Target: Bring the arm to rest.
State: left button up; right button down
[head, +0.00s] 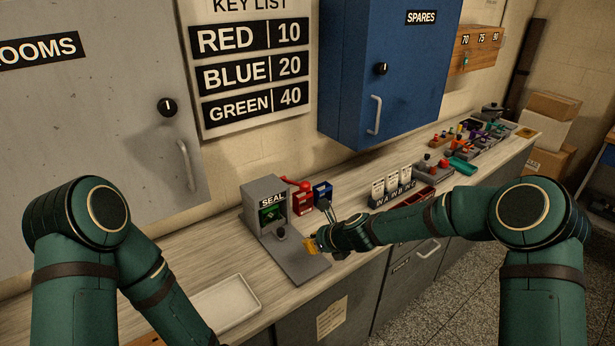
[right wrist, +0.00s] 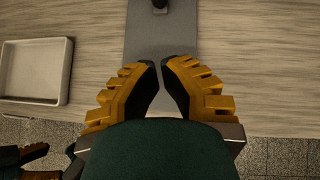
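My right arm reaches in from the right of the head view. Its gripper (head: 310,246) is over the front of the grey base of the seal station (head: 264,206). In the right wrist view the yellow fingers of this gripper (right wrist: 161,68) have their dark tips almost together, with nothing held between them. The grey base plate (right wrist: 178,35) lies beneath them. My left arm hangs down at the left of the head view, its hand cut off by the bottom edge. Part of my left gripper (right wrist: 32,152) shows at the lower left of the right wrist view, too partial to read.
A pale empty tray (head: 222,303) lies on the counter, left of the station. Red (head: 301,196) and blue (head: 322,192) items stand right of it. Further right are a card holder (head: 392,188) and several small coloured items. A blue cabinet (head: 385,70) hangs above.

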jog(key=s+f+n, duration=0.2)
jog(key=s+d+f+n+g, duration=0.1)
jog(key=s+f+n, duration=0.1)
jog(key=s+f, duration=0.1)
jog(key=s+d+f+n+h, duration=0.1)
jog(key=s+f+n, duration=0.1)
jog(key=s+n, duration=0.1)
jog(key=shift+s+f+g, duration=0.15)
jog(key=shift+f+g, duration=0.1)
jog(key=shift+g, duration=0.15)
jog(key=s+d+f+n+g, duration=0.1)
jog(key=s+d+f+n, duration=0.1)
jog(key=s+n, duration=0.4)
jog(key=s+d+f+n+g+h, duration=0.1)
jog(key=s+d+f+n, duration=0.1)
jog(key=s+n, duration=0.4)
jog(key=s+d+f+n+g, duration=0.1)
jog(key=s+f+n, duration=0.3)
jog(key=s, duration=0.7)
jog(key=shift+d+n+h, duration=0.4)
jog(key=shift+d+n, duration=0.25)
jog(key=shift+n, duration=0.45)
